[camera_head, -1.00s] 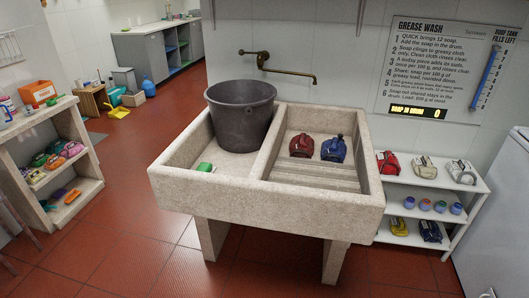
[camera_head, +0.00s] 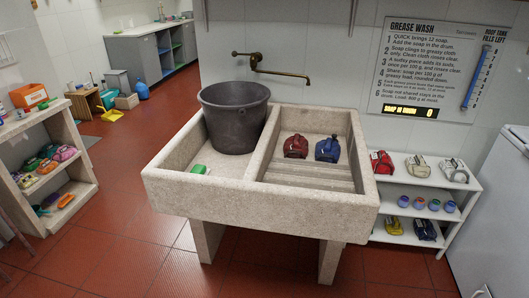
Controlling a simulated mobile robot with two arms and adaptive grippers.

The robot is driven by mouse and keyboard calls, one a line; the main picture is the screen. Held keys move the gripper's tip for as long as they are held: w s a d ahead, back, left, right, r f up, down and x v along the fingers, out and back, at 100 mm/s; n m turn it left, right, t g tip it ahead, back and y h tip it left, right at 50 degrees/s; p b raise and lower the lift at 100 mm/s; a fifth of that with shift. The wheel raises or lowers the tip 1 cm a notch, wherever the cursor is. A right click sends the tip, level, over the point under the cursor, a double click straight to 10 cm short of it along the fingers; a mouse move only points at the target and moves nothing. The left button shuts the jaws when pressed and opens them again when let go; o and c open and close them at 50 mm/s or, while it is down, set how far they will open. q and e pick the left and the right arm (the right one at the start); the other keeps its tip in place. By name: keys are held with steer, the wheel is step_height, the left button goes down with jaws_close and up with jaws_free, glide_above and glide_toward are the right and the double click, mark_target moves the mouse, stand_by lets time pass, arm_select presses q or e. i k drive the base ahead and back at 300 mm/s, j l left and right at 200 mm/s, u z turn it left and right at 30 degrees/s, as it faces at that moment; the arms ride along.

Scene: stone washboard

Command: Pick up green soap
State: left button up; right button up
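The green soap (camera_head: 198,169) is a small green block with a pale part. It lies in the left basin of the stone washboard (camera_head: 255,203), near the basin's front left, in front of the dark drum (camera_head: 234,115). Nothing covers it from this view.
A red bundle (camera_head: 296,146) and a blue bundle (camera_head: 328,149) lie in the right basin. A white shelf (camera_head: 460,187) with cloth bundles and round jars stands at the right, and a stone shelf (camera_head: 77,167) at the left. The red floor in front is clear.

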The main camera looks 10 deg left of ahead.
mark_target(197, 169)
steer(key=i+j+u, duration=0.25)
steer(key=i, duration=0.25)
steer(key=i+u, duration=0.2)
steer(key=i, duration=0.3)
